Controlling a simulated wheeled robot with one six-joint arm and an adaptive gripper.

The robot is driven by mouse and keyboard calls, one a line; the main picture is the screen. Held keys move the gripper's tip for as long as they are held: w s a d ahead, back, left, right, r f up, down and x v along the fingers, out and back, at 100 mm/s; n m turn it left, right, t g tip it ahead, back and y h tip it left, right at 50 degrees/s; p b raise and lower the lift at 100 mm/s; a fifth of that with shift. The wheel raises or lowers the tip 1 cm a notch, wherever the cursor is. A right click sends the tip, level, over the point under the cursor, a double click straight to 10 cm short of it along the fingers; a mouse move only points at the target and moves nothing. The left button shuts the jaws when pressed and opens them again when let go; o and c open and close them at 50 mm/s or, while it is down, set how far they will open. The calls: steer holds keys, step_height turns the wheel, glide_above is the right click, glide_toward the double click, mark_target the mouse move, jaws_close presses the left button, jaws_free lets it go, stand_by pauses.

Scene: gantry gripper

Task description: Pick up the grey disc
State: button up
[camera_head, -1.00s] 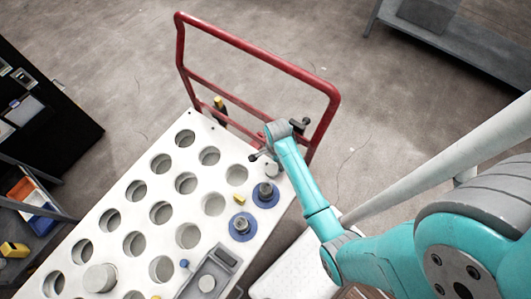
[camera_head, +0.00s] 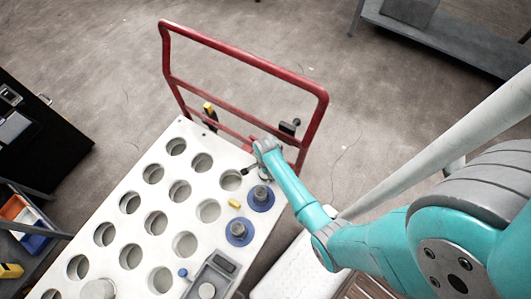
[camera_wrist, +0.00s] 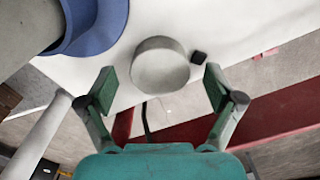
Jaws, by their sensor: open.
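The grey disc (camera_wrist: 160,67) lies on the white tabletop near its edge in the wrist view. It sits between my gripper's two spread fingers. My gripper (camera_wrist: 158,84) is open, with a visible gap between the disc and each finger. In the head view my gripper (camera_head: 256,168) is over the far right corner of the white table and hides most of the disc. I cannot tell the exact height of the fingertips.
The white table (camera_head: 152,195) has several round holes. Two blue-based pegs (camera_head: 261,198) stand close to my gripper; one blue base also shows in the wrist view (camera_wrist: 100,25). A grey tray (camera_head: 217,272) lies nearer. A red handle frame (camera_head: 245,62) rises behind the table.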

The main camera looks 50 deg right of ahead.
steer(key=shift+f, duration=0.3)
steer(key=shift+c, duration=0.2)
steer(key=c, duration=1.3)
steer(key=shift+c, duration=0.2)
